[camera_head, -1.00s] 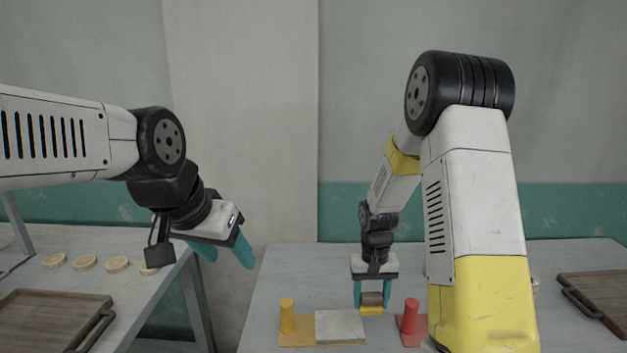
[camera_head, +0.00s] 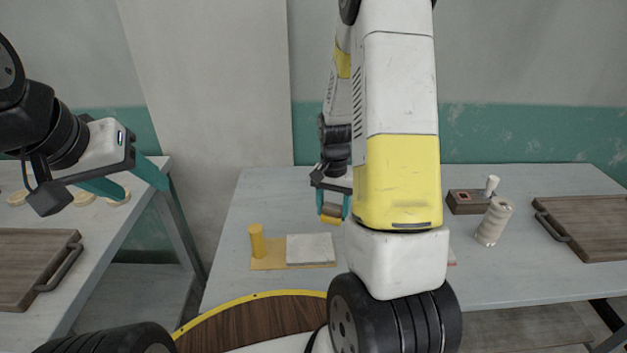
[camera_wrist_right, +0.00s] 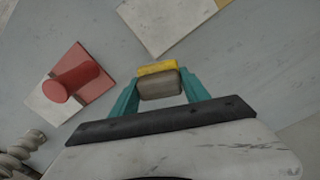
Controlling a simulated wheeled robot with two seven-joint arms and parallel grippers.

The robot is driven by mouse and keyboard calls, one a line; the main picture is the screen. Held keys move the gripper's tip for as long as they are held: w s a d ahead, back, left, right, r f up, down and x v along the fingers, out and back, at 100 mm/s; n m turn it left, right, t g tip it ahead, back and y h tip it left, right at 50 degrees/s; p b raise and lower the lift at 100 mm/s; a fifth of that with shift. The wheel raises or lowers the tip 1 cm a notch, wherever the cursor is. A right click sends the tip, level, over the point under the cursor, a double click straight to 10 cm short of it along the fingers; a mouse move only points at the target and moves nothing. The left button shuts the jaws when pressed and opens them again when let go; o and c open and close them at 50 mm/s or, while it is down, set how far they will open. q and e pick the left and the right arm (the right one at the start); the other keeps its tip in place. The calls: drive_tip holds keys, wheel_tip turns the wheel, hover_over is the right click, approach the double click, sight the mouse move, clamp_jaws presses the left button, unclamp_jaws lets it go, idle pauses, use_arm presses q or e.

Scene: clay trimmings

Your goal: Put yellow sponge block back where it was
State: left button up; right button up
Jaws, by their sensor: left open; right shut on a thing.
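The sponge block, yellow with a grey-brown layer, is held in my right gripper (camera_head: 333,207). Its yellow edge (camera_head: 331,219) faces down in the head view. In the right wrist view the block (camera_wrist_right: 158,84) sits between the teal fingers, yellow side outward. It is over the grey table, behind the pale square slab (camera_head: 311,248); I cannot tell its exact height. The gripper looks tilted. My left gripper (camera_head: 140,186) is open and empty, over the gap by the left table.
A yellow peg (camera_head: 256,241) stands on a yellow board beside the slab. A red peg piece (camera_wrist_right: 72,80) is mostly hidden by my right arm in the head view.

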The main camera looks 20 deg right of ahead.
drive_tip(key=w+d, duration=0.2)
drive_tip(key=w, duration=0.2)
drive_tip(key=w+d+f, duration=0.1)
drive_tip(key=w+d, duration=0.1)
drive_tip(key=w, duration=0.2)
drive_tip(key=w+d, duration=0.2)
drive_tip(key=w, duration=0.2)
drive_tip(key=shift+f, duration=1.9)
drive_tip(key=shift+f, duration=0.1)
drive_tip(key=o, duration=1.5)
drive_tip(key=shift+c, duration=0.2)
